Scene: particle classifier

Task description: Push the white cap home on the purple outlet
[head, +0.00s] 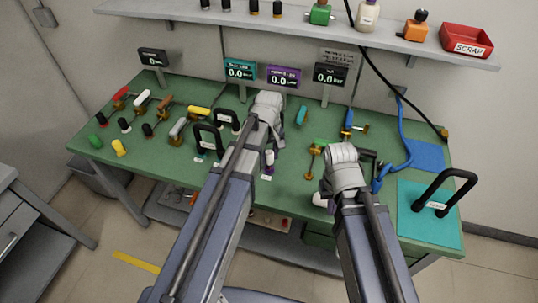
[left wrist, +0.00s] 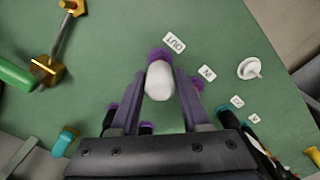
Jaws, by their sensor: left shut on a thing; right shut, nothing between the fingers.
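The white cap (left wrist: 160,82) is between the fingers of my left gripper (left wrist: 161,90) in the left wrist view, and the gripper is shut on it. The purple outlet (left wrist: 159,54) shows just beyond the cap's far end, by the OUT label (left wrist: 174,44). The cap and outlet look in line and touching, but I cannot tell how deep the cap sits. In the head view my left wrist (head: 267,105) is over the middle of the bench, and its fingers are hidden. My right gripper (head: 343,166) is over the bench's right part, shut and empty, its fingertips hidden.
A white round piece (left wrist: 249,68) lies right of the outlet. A brass fitting with a green handle (left wrist: 45,72) stands at the left. Handled valves crowd the bench's left side. A teal mat (head: 417,228) and blue hose (head: 404,135) are at the right.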

